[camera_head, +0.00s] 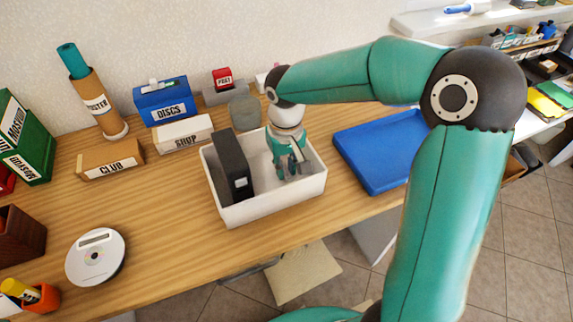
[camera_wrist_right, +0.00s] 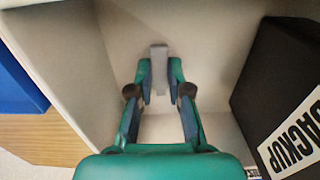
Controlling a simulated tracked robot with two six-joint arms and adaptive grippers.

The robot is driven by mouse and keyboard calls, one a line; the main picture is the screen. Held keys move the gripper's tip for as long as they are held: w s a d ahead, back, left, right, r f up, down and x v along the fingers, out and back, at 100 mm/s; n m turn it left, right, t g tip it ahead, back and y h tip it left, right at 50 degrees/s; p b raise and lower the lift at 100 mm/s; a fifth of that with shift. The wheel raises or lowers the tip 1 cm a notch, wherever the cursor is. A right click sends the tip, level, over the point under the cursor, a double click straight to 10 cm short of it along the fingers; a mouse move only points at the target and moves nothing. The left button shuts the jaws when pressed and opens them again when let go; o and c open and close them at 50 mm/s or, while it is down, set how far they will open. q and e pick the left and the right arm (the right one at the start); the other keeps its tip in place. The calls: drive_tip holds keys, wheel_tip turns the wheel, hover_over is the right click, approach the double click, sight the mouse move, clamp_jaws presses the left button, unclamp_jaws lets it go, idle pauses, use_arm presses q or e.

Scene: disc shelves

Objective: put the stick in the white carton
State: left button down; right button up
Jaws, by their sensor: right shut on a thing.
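The white carton (camera_head: 262,208) stands on the wooden table, and its light inside walls fill much of the right wrist view (camera_wrist_right: 215,50). My right gripper (camera_head: 290,168) reaches down into the right part of the carton. In the right wrist view my right gripper (camera_wrist_right: 158,82) is shut on the stick (camera_wrist_right: 158,58), a small grey bar between the fingertips. The stick is inside the carton's walls; I cannot tell whether it touches the floor. My left gripper is not in view.
A black box (camera_head: 232,165) labelled BACKUP (camera_wrist_right: 285,95) stands in the carton's left part. A blue tray (camera_head: 372,150) lies to the right. Boxes labelled SHOP (camera_head: 184,133), DISCS (camera_head: 163,100) and CLUB (camera_head: 110,160) stand behind and left. A disc (camera_head: 95,257) lies at front left.

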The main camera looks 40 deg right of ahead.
sight(286, 172)
drive_tip(key=shift+f, duration=0.1)
drive_tip(key=o, duration=0.7)
drive_tip(key=shift+o, duration=0.2)
drive_tip(key=shift+r, duration=0.2)
wheel_tip(286, 172, up, 12)
drive_tip(key=p, duration=0.1)
drive_tip(key=shift+f, duration=0.15)
